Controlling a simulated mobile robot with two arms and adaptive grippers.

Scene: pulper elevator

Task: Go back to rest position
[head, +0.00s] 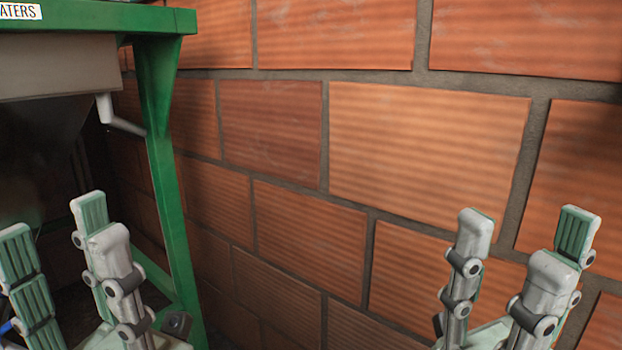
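My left gripper (62,240) is at the bottom left of the head view. Its fingers point up and stand apart, with nothing between them. It is in front of the lower part of a green metal frame (168,190). My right gripper (520,240) is at the bottom right, in front of the brick wall. Its fingers also point up and stand apart, and it is empty. The lower parts of both grippers are cut off by the picture's bottom edge.
A wall of orange bricks (420,140) fills the middle and right. At the left, the green frame carries a grey metal body (60,65) with a small pale pipe (118,120). A partly cut-off label (20,11) is on its top beam. The space between the grippers is clear.

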